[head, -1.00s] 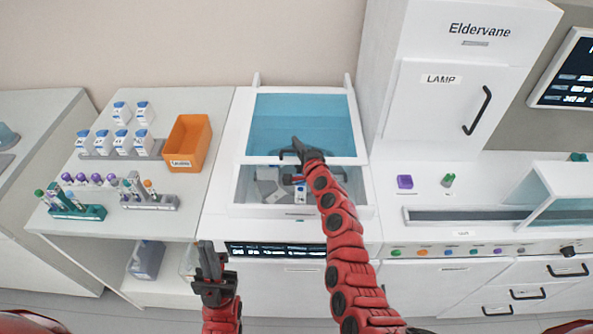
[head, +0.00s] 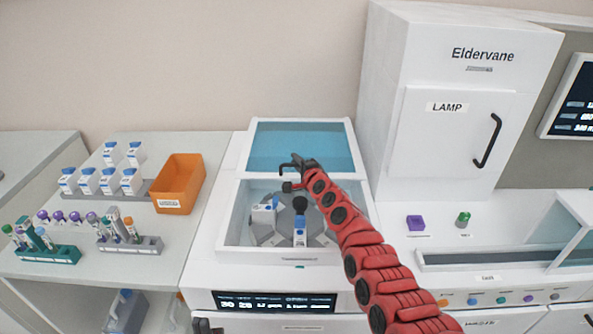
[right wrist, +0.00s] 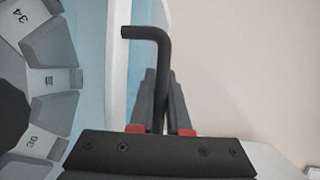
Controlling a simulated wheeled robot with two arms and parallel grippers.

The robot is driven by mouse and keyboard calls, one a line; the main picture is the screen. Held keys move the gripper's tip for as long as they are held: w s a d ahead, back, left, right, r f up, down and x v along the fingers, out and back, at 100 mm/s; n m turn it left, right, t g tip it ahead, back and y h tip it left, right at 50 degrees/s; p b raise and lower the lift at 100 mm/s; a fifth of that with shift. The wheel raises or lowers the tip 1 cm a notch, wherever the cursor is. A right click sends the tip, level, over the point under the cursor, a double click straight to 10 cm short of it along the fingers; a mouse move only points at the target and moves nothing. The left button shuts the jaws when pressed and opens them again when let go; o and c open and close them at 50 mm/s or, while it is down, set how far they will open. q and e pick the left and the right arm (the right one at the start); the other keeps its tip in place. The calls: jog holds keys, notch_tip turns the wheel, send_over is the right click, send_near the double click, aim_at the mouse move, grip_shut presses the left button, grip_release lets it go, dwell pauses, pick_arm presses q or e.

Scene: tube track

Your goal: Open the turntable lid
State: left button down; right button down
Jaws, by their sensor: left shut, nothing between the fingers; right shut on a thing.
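The turntable lid (head: 300,140) is a blue see-through panel with a white frame at the back of the white machine (head: 222,275). The machine's front part is uncovered, showing the grey turntable (head: 270,238) with blue-capped white bottles, one of them at its front (head: 300,232). My right gripper (head: 293,167) is at the lid's front edge, shut on the black lid handle. In the right wrist view the bent handle (right wrist: 152,34) rises from between the fingers (right wrist: 162,98). My left gripper (head: 203,326) is shut and empty at the bottom edge, mostly cut off.
On the left counter stand an orange bin (head: 180,184), several bottles on a grey rack (head: 152,188), and tube racks (head: 50,254). The tall white LAMP cabinet (head: 455,110) stands close right of the machine.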

dwell(0.3)
jog(key=c, duration=1.2)
grip_release()
jog(key=shift+w, duration=0.1)
jog(key=shift+o, duration=0.2)
jog(key=shift+s+d+p, duration=0.15)
jog(key=shift+s+p, duration=0.1)
jog(key=shift+p, duration=0.3)
jog(key=p+v, duration=0.4)
jog(key=v, duration=1.2)
jog(key=shift+s+r, duration=0.2)
jog(key=shift+s, duration=0.2)
jog(key=shift+d, duration=0.1)
